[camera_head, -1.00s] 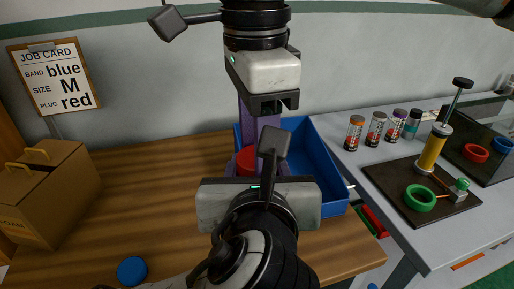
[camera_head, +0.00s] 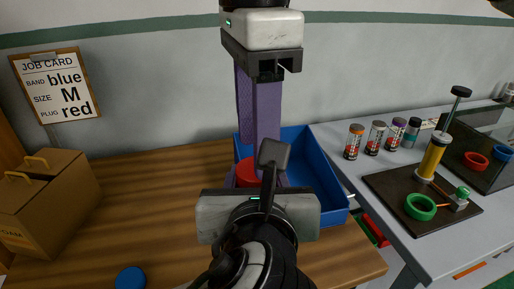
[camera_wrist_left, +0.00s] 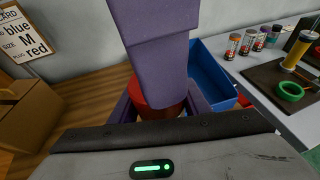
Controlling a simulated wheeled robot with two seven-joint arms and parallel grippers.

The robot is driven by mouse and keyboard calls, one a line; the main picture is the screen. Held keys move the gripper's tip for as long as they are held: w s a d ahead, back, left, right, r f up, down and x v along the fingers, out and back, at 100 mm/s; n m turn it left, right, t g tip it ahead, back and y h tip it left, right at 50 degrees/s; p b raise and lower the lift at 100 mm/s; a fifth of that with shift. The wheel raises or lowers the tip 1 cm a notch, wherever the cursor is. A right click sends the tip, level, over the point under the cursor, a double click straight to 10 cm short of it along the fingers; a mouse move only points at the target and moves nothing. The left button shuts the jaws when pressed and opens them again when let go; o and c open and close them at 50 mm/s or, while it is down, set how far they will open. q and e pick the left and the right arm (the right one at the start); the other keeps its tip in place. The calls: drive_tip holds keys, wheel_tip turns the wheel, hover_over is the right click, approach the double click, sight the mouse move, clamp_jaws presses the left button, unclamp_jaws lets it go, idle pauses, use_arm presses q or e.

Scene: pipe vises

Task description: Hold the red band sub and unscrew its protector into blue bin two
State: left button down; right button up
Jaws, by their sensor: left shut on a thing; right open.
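A red cylindrical part (camera_head: 247,172), which I take for the sub, stands between the purple fingers of my left gripper (camera_head: 262,180). It also shows in the left wrist view (camera_wrist_left: 155,97), held between those fingers. Its band and protector cannot be told apart; much of it is hidden. My right gripper (camera_head: 258,140) hangs from above with long purple fingers pointing down. It is open, its fingers in front of the red part's upper end in the left wrist view. A blue bin (camera_head: 325,180) stands just behind and right; no number shows on it.
A cardboard box (camera_head: 45,205) stands left under a job card (camera_head: 55,85) reading blue, M, red. A blue round cap (camera_head: 131,278) lies at the front. On the right bench are several small bottles (camera_head: 376,138) and a dark board (camera_head: 400,185) with a green ring (camera_head: 420,207).

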drive_tip(key=shift+r, duration=1.6)
drive_tip(key=shift+w+f, duration=0.1)
drive_tip(key=shift+f, duration=3.85)
drive_tip(key=c, duration=0.6)
drive_tip(key=o, duration=0.9)
drive_tip(key=shift+r, duration=2.3)
drive_tip(key=shift+c, duration=0.6)
